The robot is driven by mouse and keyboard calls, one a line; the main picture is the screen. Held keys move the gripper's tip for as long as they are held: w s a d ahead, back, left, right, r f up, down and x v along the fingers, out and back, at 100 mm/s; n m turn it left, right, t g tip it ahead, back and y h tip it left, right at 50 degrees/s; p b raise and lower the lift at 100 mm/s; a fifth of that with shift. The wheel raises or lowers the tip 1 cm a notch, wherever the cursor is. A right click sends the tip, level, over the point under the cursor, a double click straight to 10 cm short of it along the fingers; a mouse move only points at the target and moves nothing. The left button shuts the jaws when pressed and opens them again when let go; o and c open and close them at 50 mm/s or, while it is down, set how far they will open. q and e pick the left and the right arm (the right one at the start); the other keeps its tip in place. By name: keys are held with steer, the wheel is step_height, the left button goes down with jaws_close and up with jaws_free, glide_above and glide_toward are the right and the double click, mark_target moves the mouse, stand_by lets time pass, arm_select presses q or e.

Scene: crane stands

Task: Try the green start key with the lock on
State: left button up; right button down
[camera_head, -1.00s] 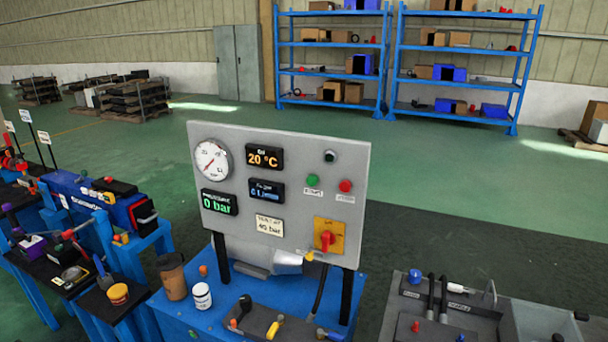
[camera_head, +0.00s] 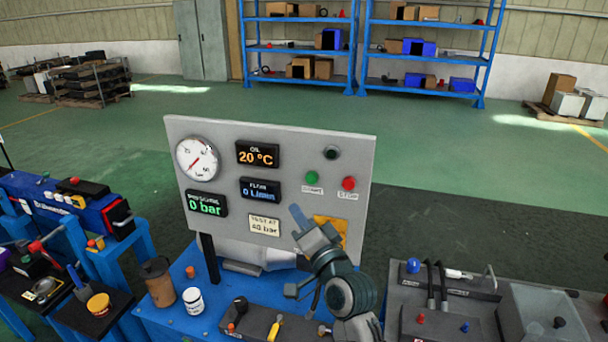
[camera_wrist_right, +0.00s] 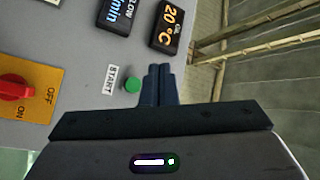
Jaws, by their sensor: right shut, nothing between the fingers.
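The green start key (camera_head: 312,177) sits on the upright grey panel, left of a red stop key (camera_head: 348,184). In the right wrist view the green key (camera_wrist_right: 132,85) is just left of my fingertips, beside its START label. My right gripper (camera_head: 297,212) is shut and empty in front of the panel, below the green key in the head view; contact cannot be told. The yellow switch plate (camera_head: 335,231) is partly hidden by my right arm. Its red knob (camera_wrist_right: 14,88) shows in the wrist view between OFF and ON; no lock is clearly visible. My left gripper is out of view.
The panel (camera_head: 235,125) carries a dial (camera_head: 197,158) and displays reading 20 °C, 0 L/min and 0 bar. A brown cup (camera_head: 158,284) and a white jar (camera_head: 193,301) stand on the blue bench below. A grey bench with a clear box stands at right.

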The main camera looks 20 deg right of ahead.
mark_target(312, 178)
steer(key=shift+d+r, duration=0.1)
steer(key=shift+r, duration=0.35)
steer(key=shift+s, duration=0.1)
steer(key=shift+w+d+b, duration=0.1)
steer(key=shift+w+d, duration=0.7)
steer(key=shift+w, duration=0.45)
steer(key=shift+w+d+b, duration=0.15)
steer(key=shift+w+d, duration=0.7)
steer(key=shift+w, duration=0.35)
steer(key=shift+w+d+b, duration=0.1)
steer(key=shift+w+d, duration=0.7)
steer(key=shift+w, duration=0.45)
steer(key=shift+w, duration=0.1)
steer(key=shift+w+d, duration=0.25)
